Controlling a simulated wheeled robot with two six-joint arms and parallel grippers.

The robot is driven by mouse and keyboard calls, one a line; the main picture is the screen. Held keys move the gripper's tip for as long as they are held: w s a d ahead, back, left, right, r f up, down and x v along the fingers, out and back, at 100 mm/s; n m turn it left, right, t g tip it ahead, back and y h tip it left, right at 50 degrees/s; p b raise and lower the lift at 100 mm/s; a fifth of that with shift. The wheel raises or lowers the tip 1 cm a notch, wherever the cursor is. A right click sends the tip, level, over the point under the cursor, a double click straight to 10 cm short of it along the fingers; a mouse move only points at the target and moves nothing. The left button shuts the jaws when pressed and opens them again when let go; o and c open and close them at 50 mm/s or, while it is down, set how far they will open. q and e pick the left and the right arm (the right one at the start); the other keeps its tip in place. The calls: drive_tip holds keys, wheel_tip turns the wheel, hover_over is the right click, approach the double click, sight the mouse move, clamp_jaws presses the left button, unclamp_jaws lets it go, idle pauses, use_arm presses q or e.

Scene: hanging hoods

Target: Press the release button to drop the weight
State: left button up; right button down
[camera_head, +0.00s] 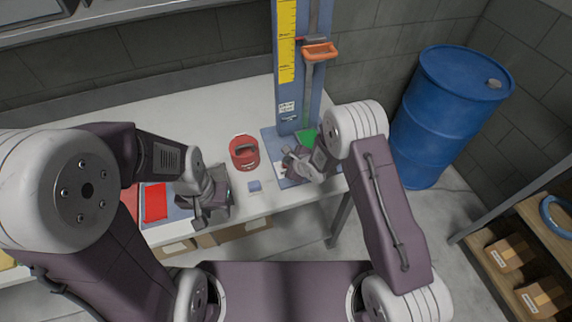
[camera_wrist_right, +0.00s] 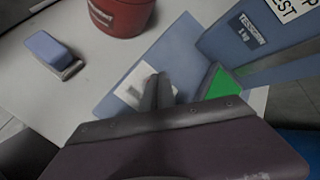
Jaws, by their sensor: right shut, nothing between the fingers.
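My right gripper (camera_head: 291,163) is shut and empty over the rig's blue base plate.
A red item (camera_head: 155,201) lies on a blue mat beside my left gripper. A blue barrel (camera_head: 445,110) stands right of the table.

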drive_tip(key=shift+f, duration=0.35)
drive_tip(key=shift+r, duration=0.15)
idle(0.4)
drive_tip(key=shift+r+p, duration=0.6)
drive_tip(key=shift+r, duration=0.1)
wheel_tip(320, 180, up, 5)
drive_tip(key=p, duration=0.4)
drive_tip(key=shift+r+p, duration=0.1)
drive_tip(key=shift+p, duration=0.25)
